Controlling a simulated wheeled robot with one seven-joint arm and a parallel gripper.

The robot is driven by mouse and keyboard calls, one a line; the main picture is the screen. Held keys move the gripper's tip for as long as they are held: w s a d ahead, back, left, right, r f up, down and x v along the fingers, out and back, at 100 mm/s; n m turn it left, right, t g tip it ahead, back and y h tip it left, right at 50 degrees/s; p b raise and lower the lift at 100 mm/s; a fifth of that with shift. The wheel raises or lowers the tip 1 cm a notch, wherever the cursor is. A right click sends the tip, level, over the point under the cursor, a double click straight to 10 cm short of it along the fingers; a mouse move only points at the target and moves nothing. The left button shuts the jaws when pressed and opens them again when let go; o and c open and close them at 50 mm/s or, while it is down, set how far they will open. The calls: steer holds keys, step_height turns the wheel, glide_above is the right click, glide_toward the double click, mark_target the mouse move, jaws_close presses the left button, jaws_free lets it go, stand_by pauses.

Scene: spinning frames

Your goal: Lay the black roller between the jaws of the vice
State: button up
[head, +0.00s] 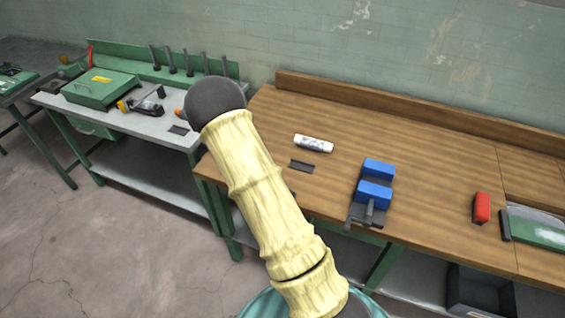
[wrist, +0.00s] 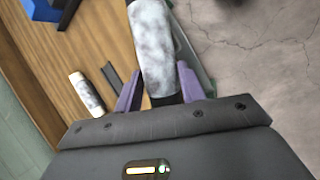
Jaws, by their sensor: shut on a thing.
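In the wrist view my gripper (wrist: 160,70) has its purple fingers on both sides of a roller (wrist: 154,40) with a mottled grey-white body and black ends. It is shut on this roller, near its lower end. In the head view my own arm hides the gripper and almost all of the roller. The vice (head: 371,190), with two blue jaws and a gap between them, stands near the front edge of the wooden bench, right of my arm. A blue part of the vice (wrist: 42,9) shows at the upper left of the wrist view.
A similar roller with white ends (head: 313,143) lies on the wooden bench (head: 430,150), behind a flat dark strip (head: 302,166). A red block (head: 481,208) is right of the vice. A grey-topped bench (head: 150,122) with tools stands at left. Bench space behind the vice is clear.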

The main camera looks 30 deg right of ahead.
steer(key=a+f+m+b, duration=0.1)
steer(key=a+f+b, duration=0.3)
steer(key=f, duration=0.3)
steer(key=a+f+m+g+b, duration=0.1)
steer(key=a+f+b, duration=0.4)
steer(key=f, duration=0.3)
steer(key=shift+s+a+f+m+y, duration=0.3)
steer(key=shift+s+a+y, duration=0.1)
steer(key=shift+a, duration=0.1)
steer(key=shift+a+r, duration=0.1)
steer(key=shift+a, duration=0.05)
steer(key=shift+s+a, duration=0.1)
steer(key=shift+a, duration=0.05)
